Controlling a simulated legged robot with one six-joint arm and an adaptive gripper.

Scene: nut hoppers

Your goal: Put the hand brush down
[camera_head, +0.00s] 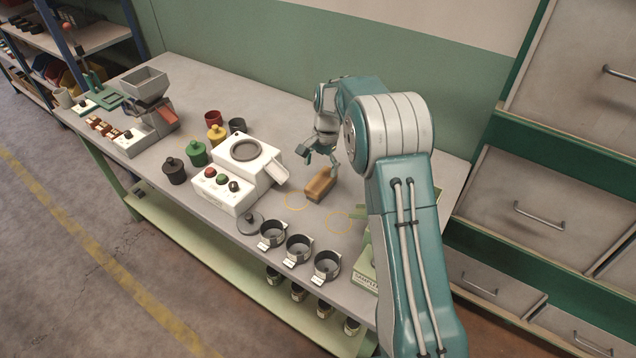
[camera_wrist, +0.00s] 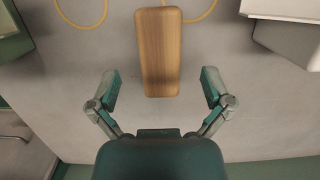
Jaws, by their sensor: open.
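The hand brush (camera_head: 321,184) has a brown wooden top and lies on the grey workbench, right of the white machine. In the wrist view the brush (camera_wrist: 159,50) shows as a long wooden block ahead of my gripper (camera_wrist: 160,92). The two fingers are spread wide, with the near end of the brush close to the gap between them and clear room on both sides. In the head view my gripper (camera_head: 319,155) hangs above and behind the brush, apart from it. The brush's bristles cannot be made out.
The white machine (camera_head: 238,178) with a round bowl and chute stands left of the brush. Yellow rings (camera_head: 339,222) mark the bench in front. Several black cups (camera_head: 298,248) line the front edge. Drawers (camera_head: 540,205) stand at the right. A green wall is behind.

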